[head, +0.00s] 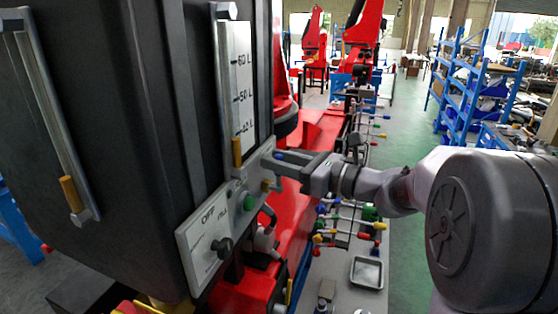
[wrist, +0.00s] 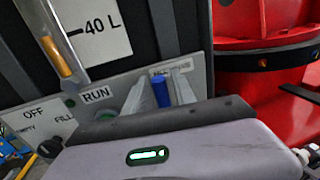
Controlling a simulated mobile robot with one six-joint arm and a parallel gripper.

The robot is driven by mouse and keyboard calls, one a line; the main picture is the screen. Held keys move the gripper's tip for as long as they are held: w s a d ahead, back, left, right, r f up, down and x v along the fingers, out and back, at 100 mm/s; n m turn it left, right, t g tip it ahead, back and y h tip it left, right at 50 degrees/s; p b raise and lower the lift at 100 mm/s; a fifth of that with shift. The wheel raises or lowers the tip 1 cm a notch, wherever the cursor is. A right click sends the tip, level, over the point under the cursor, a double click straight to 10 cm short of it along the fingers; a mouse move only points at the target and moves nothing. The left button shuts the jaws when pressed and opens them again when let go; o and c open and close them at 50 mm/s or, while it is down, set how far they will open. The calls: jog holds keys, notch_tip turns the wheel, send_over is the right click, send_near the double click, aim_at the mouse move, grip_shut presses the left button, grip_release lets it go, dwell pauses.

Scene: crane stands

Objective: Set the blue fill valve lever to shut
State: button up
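The blue lever (wrist: 160,91) stands out from the right end of a grey control panel in the wrist view. In the head view a small blue part of it (head: 279,156) shows at my fingers. My gripper (head: 277,162) is at the panel's right end. In the wrist view its two grey fingers (wrist: 159,94) stand on either side of the lever, apart and open. I cannot tell whether either finger touches it. The label above the lever is partly hidden and unreadable, and the lever's base is hidden.
The panel (head: 196,249) also carries a black OFF/FILL knob (head: 222,247) and a green button (head: 250,202). A black tank (head: 110,120) with level gauges rises above it. Red machinery (wrist: 265,110) stands close on the right in the wrist view. A tray (head: 367,272) lies below.

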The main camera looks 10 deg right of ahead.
grip_shut()
dwell(1.2)
